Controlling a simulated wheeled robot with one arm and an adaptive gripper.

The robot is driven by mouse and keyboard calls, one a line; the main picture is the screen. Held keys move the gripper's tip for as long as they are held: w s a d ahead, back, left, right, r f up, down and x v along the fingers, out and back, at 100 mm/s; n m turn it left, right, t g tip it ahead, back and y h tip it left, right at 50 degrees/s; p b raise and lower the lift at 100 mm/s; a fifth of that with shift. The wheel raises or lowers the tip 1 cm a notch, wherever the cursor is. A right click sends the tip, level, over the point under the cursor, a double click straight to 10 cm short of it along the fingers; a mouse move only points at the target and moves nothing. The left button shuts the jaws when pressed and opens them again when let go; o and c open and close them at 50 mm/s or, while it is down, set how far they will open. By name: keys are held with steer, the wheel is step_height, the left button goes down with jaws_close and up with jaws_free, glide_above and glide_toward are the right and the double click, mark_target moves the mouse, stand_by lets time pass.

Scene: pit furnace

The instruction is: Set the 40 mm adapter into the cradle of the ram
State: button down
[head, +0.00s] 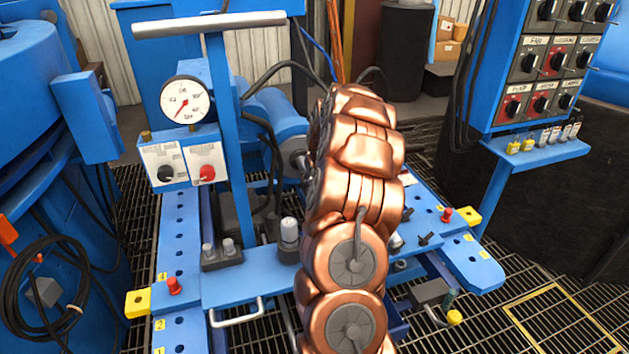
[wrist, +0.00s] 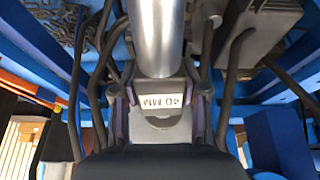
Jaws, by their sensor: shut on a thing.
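The 40 mm adapter (wrist: 160,122) is a grey block with a white label reading 40 MM, upside down in the wrist view. My gripper (wrist: 164,92) is shut on it, with a purple-lined finger on each side. A bright round steel rod (wrist: 155,38), apparently the ram's, runs down the wrist view to the adapter's far edge. I cannot tell whether they touch, and the cradle cannot be made out. In the head view the ram (head: 273,112) is a blue cylinder with a short steel end showing. My copper-coloured arm hides my gripper and the adapter there.
A blue post with a gauge (head: 186,101) and a valve box (head: 187,163) stands left of the ram. Small grey cylindrical parts (head: 289,235) stand on the blue frame. Dark hoses (wrist: 78,85) run close beside my gripper. A switch panel (head: 550,65) stands at the right.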

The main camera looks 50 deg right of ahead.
steer(key=shift+s+a+f, duration=0.1)
steer(key=shift+s+f, duration=0.05)
steer(key=shift+f, duration=0.3)
steer(key=shift+s+a+f, duration=0.1)
steer(key=shift+f, duration=0.3)
steer(key=c, duration=1)
jaws_free()
steer(key=shift+c, duration=0.2)
steer(key=o, duration=0.3)
steer(key=shift+d+f, duration=0.15)
steer(key=shift+f, duration=0.25)
steer(key=shift+o, duration=1)
steer(key=shift+r, duration=0.3)
steer(key=shift+w+r, duration=0.15)
steer(key=shift+r, duration=0.05)
steer(key=shift+r, duration=0.3)
steer(key=v, duration=1.1)
steer(key=shift+r, duration=0.15)
